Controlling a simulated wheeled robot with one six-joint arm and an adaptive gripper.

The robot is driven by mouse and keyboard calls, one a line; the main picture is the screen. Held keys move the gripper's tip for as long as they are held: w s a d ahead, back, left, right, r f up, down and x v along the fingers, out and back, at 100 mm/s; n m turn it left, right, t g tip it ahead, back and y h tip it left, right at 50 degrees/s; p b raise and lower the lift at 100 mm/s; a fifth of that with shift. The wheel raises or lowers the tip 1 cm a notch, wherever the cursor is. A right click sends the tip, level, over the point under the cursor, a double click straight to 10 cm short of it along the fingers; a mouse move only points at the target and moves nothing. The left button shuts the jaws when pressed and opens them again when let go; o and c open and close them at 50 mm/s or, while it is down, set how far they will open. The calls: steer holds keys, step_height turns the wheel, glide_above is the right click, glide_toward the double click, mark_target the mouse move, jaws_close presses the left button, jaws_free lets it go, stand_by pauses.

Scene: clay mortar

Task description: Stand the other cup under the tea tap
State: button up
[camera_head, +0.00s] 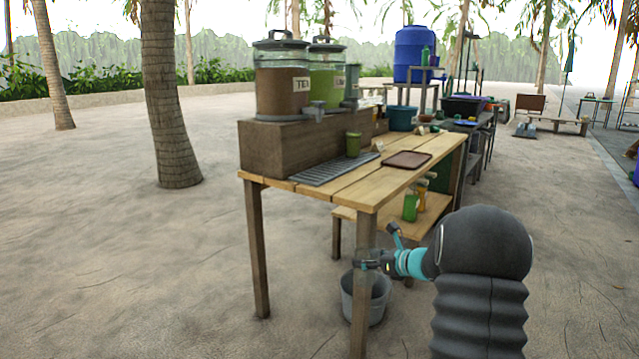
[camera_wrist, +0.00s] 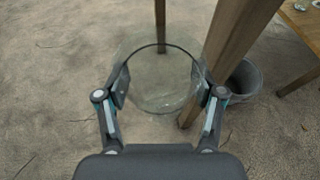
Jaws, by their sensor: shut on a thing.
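My gripper (camera_wrist: 161,90) is shut on a clear, see-through cup (camera_wrist: 160,72), with one finger on each side of it. In the head view my gripper (camera_head: 362,264) is low in front of the table's near leg, below the tabletop; the cup shows only faintly there. The tea dispenser (camera_head: 281,92), a brown-filled jar labelled TEA, stands on a wooden block on the table. Its grey tap (camera_head: 317,108) points over the slatted drip tray (camera_head: 335,170). A green cup or green-filled cup (camera_head: 353,145) stands upright near the tray's far end.
A green-filled dispenser (camera_head: 325,82) stands beside the tea one. A brown tray (camera_head: 407,160) lies on the wooden table (camera_head: 345,193). A grey bucket (camera_head: 377,300) stands on the sand behind the near leg. A lower shelf holds bottles (camera_head: 410,206). The drip tray's near part is clear.

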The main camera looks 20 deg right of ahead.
steer(key=d+r+n+g+y+b, duration=0.1)
steer(key=d+r, duration=0.4)
steer(key=r, duration=0.5)
steer(key=d+r+n+y, duration=0.1)
steer(key=d+r, duration=0.3)
steer(key=r, duration=0.6)
steer(key=s+r, duration=0.2)
steer(key=r, duration=0.5)
steer(key=s+r+n+g+y, duration=0.1)
steer(key=s+r, duration=0.2)
steer(key=r, duration=0.4)
steer(key=shift+s+d+b, duration=0.2)
steer(key=shift+s+b, duration=0.05)
steer(key=shift+b, duration=0.05)
steer(key=shift+s+a+f, duration=0.15)
steer(key=shift+s+f, duration=0.1)
